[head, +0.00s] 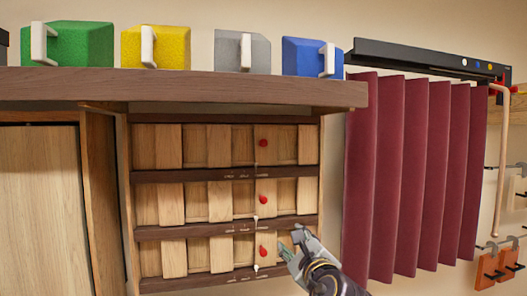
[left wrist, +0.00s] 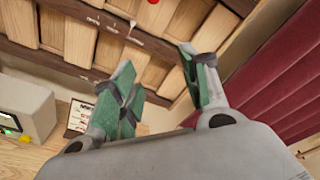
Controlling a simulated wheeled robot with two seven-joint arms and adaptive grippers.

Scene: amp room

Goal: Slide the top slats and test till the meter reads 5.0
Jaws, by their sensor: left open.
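The top row of slats (head: 220,145) is pale upright wood in a wall cabinet, with a red knob (head: 263,142) at its right part. A dark rail (head: 200,175) below it carries small marks, too small to read. Two similar rows sit beneath, each with a red knob. My left gripper (head: 291,243) is open and empty at the lower right of the cabinet, beside the bottom row. In the left wrist view its green-padded fingers (left wrist: 156,60) stand apart below slats and a marked rail. A pale box with lights (left wrist: 20,108) may be the meter; no reading shows. My right gripper is not in view.
A wooden shelf (head: 200,86) juts out above the slats, bearing green, yellow, grey and blue handled blocks (head: 157,47). A dark red curtain (head: 410,170) hangs right of the cabinet. A card (left wrist: 80,117) stands near the pale box. Orange tags hang at far right.

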